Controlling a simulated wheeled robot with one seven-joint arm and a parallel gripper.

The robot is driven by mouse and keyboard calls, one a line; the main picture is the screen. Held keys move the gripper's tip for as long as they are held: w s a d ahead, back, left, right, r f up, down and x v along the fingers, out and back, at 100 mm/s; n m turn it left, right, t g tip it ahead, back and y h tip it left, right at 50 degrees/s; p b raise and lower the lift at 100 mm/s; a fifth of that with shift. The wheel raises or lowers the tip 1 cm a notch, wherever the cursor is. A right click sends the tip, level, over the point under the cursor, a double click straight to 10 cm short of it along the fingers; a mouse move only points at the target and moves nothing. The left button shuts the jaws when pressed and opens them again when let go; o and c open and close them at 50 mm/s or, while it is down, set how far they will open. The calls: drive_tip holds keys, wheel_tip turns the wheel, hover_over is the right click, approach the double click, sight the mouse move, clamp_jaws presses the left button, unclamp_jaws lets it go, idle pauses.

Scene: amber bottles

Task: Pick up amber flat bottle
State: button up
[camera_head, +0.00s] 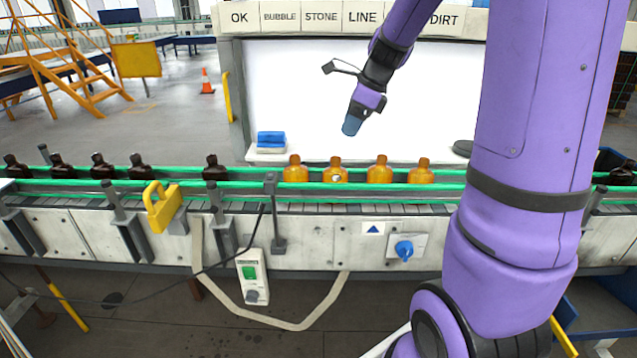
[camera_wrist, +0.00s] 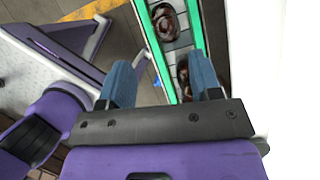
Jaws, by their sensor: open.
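Several amber bottles stand upright in a row on the conveyor, glowing orange before the white panel: a leftmost bottle (camera_head: 295,172), a second with a small pale mark (camera_head: 335,173), a third (camera_head: 379,172) and a rightmost one (camera_head: 421,174). I cannot tell which is the flat bottle. My gripper (camera_head: 351,124) hangs above and behind the row, apart from the bottles. In the wrist view, my gripper (camera_wrist: 160,80) has its two blue fingers spread with nothing held. A dark brown bottle (camera_wrist: 166,22) shows from above on the belt; another (camera_wrist: 183,72) is partly hidden by the right finger.
Green guide rails (camera_head: 230,186) run along both sides of the conveyor. Dark bottles (camera_head: 138,166) stand farther left. A lit white panel (camera_head: 290,85) rises behind the belt, with a blue block (camera_head: 271,138) at its base. A yellow handle (camera_head: 160,207) sits at the front rail.

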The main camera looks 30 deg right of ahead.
sight(335, 158)
drive_tip(key=x, duration=0.5)
drive_tip(key=shift+w+f, duration=0.15)
drive_tip(key=shift+f, duration=0.15)
drive_tip(key=shift+d+x, duration=0.15)
drive_tip(key=shift+x, duration=1.15)
drive_tip(key=shift+d+x, duration=0.15)
drive_tip(key=shift+x, duration=1.15)
drive_tip(key=shift+c, duration=0.2)
clamp_jaws()
